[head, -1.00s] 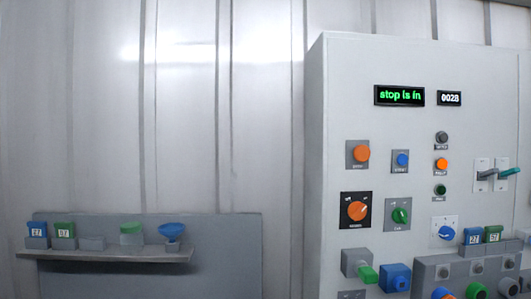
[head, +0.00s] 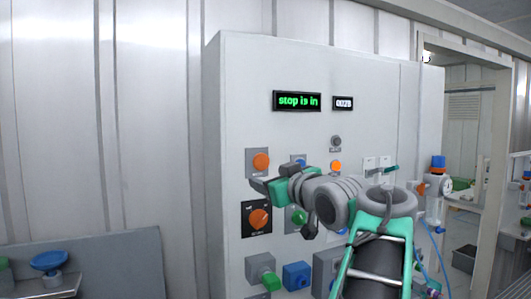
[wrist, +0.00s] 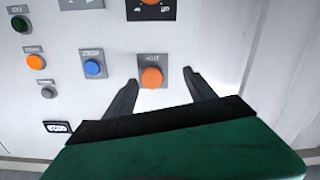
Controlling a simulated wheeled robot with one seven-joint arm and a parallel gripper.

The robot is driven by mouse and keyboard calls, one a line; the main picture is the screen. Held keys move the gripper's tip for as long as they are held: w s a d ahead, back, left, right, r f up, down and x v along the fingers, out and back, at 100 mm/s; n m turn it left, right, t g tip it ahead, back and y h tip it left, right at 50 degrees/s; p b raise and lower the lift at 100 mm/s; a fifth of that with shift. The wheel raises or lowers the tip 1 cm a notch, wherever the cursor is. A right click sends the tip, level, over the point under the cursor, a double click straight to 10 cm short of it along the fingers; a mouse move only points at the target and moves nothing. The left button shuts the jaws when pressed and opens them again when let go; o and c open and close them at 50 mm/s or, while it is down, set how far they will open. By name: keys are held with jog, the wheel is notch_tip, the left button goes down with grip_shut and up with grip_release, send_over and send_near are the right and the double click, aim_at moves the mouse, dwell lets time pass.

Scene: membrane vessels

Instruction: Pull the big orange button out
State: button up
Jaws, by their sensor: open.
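The big orange button (head: 261,160) sits on a grey plate at the upper left of the white panel. In the wrist view, which is upside down, the orange button (wrist: 152,78) on its plate marked "STOP" lies between the lines of my two fingers. My gripper (wrist: 162,78) is open and empty, one dark finger on each side of the button. I cannot tell whether the fingers touch the panel. In the head view my gripper (head: 262,183) is just below the button, partly in front of its plate. The display (head: 297,101) reads "stop is in".
A blue button (wrist: 93,68) is beside the orange one. An orange rotary knob (head: 259,219) on a black plate is below it.

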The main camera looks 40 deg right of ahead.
aim_at(262, 161)
jog(key=shift+t, duration=0.3)
jog(key=w+d+r+p, duration=0.2)
jog(key=w, duration=0.1)
jog(key=w+d, duration=0.1)
jog(key=w, duration=0.1)
jog(key=shift+r+p, duration=0.4)
jog(key=shift+w+d+f, duration=0.1)
jog(key=shift+w, duration=0.4)
jog(key=shift+c, duration=0.4)
grip_shut()
